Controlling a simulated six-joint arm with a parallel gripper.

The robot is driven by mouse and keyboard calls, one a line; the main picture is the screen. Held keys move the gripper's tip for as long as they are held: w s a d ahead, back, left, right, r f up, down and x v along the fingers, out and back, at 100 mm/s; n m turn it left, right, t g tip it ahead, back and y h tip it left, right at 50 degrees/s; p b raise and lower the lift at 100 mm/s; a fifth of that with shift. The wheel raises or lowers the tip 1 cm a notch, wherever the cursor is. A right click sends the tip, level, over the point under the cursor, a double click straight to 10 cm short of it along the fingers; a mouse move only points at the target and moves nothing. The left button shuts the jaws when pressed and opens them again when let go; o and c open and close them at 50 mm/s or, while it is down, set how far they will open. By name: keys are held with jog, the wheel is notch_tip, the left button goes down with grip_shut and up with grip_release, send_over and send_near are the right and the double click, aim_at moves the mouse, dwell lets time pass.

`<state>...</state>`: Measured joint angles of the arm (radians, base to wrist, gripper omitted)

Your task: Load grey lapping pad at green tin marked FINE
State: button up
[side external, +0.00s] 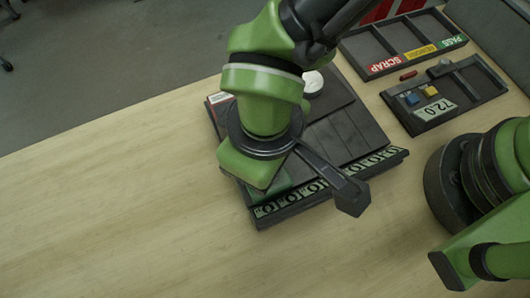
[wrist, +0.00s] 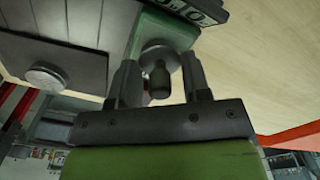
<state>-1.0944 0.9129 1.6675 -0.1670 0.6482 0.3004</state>
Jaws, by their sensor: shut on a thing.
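My gripper (wrist: 160,85) shows in the wrist view with its two dark fingers on either side of a grey knobbed piece, shut on it. The piece has a round grey disc (wrist: 158,54) beyond a short dark handle (wrist: 160,78); I take it to be the lapping pad. A green tin (wrist: 152,28) lies right behind the disc; whether they touch I cannot tell. In the side view green (side external: 283,188) shows at the front left of a dark board, beneath my wrist. My fingers and the pad are hidden there. No FINE marking is readable.
The dark board (side external: 345,130) has a front row of number labels (side external: 330,182). A pale disc (side external: 313,82) sits towards its back; a pale disc also shows in the wrist view (wrist: 45,78). Trays marked SCRAP (side external: 383,64) and 72.0 (side external: 435,110) stand at right. The table's front left is clear.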

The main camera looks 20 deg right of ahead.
jog(key=shift+f, duration=0.6)
dwell(1.1)
jog(key=shift+r, duration=0.1)
jog(key=shift+r, duration=3.5)
jog(key=w+d+r+m, duration=0.25)
jog(key=w+d, duration=0.35)
jog(key=d, duration=0.4)
jog(key=w+d+r+m, duration=0.25)
jog(key=w+d, duration=0.35)
jog(key=d, duration=0.5)
jog(key=d+m, duration=0.2)
jog(key=d, duration=0.8)
jog(key=shift+s+r, duration=0.3)
